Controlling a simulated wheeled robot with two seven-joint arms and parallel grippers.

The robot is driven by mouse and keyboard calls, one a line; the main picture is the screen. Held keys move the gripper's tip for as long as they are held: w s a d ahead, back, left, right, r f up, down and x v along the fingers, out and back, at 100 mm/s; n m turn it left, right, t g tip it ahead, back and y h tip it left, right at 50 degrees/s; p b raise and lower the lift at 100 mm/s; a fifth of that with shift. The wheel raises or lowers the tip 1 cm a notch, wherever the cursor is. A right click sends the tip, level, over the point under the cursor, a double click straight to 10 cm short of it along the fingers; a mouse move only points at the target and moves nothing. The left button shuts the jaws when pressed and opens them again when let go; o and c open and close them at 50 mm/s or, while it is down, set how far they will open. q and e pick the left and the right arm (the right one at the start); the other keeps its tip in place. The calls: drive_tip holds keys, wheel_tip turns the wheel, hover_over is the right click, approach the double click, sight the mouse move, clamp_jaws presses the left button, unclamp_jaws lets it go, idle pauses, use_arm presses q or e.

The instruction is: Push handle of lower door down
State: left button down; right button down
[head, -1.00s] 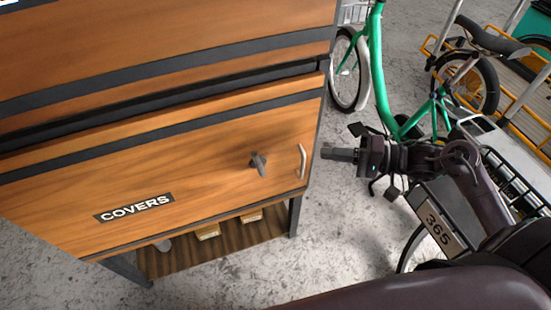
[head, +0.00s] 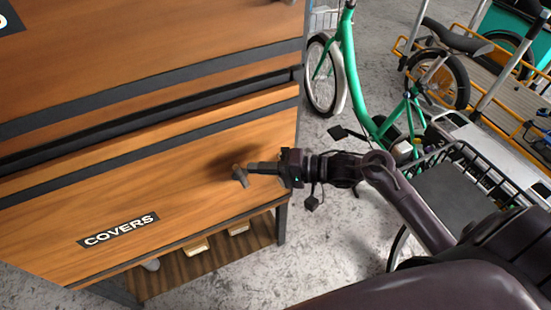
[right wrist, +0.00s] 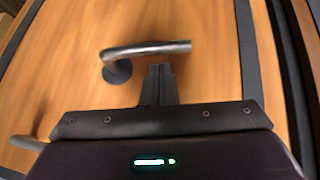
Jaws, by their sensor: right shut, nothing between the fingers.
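The lower door (head: 150,190) is wooden with a dark band along its top and a COVERS label. A grey lever handle (head: 240,176) stands out from it near its right side. My right gripper (head: 251,168) is shut and empty, with its fingertips right beside the lever. In the right wrist view the lever handle (right wrist: 148,50) lies across the picture just beyond the shut fingertips (right wrist: 160,68). I cannot tell whether they touch. My left gripper is not in view.
A pale pull bar (right wrist: 27,143) on the door shows in the right wrist view. A wooden shelf (head: 185,272) with small boxes lies below the door. A green bike (head: 350,70) and a cargo bike with a black basket (head: 470,170) stand to the right.

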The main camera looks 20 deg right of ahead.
drive_tip(key=shift+s+a, duration=0.1)
drive_tip(key=shift+a, duration=0.3)
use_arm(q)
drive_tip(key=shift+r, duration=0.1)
